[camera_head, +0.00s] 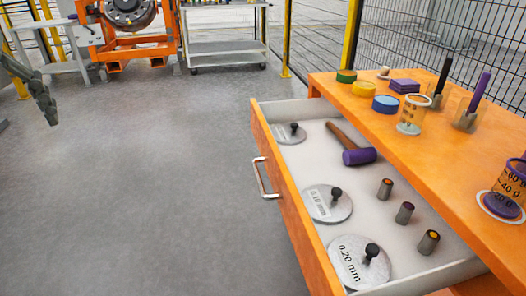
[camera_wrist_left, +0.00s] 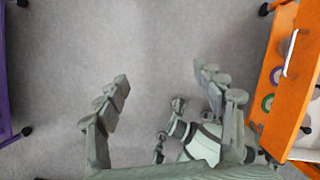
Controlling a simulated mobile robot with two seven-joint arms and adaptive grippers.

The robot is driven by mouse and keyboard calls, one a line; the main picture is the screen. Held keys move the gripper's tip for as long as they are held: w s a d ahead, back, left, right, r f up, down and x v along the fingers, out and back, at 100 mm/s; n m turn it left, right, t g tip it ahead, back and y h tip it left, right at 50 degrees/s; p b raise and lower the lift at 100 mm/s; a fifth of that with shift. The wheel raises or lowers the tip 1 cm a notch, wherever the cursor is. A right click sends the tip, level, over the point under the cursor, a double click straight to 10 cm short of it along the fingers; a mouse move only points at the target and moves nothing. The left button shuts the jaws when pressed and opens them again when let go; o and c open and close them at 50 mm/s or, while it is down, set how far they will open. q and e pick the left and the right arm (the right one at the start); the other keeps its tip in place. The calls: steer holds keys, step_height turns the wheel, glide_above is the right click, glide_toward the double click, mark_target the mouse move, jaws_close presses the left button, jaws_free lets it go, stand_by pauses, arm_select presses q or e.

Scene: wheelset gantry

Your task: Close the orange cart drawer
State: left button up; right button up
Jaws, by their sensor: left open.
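The orange cart (camera_head: 428,160) stands at the right in the head view. Its drawer (camera_head: 290,212) is pulled out to the left, with the white interior exposed. The silver bar handle (camera_head: 264,178) is on the orange drawer front; it also shows at the upper right of the left wrist view (camera_wrist_left: 290,52). My left gripper (camera_head: 42,98) is at the far left of the head view, well away from the drawer and touching nothing. In the left wrist view its fingers (camera_wrist_left: 165,92) are spread apart with only floor between them. My right gripper is not identifiable in either view.
The drawer holds a purple-headed hammer (camera_head: 358,156), labelled metal discs (camera_head: 328,203) and small cylinders (camera_head: 404,212). Coloured pieces and holders stand on the cart top. Grey floor (camera_head: 160,180) left of the drawer is clear. A grey trolley (camera_head: 225,48) and black fence stand behind.

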arm_select(q)
steer(key=shift+s+a+r+y, duration=0.15)
steer(key=shift+a+y, duration=0.05)
steer(key=shift+a, duration=0.15)
steer(key=shift+s+a+r+y, duration=0.1)
steer(key=shift+s+a+y, duration=0.1)
steer(key=shift+a, duration=0.15)
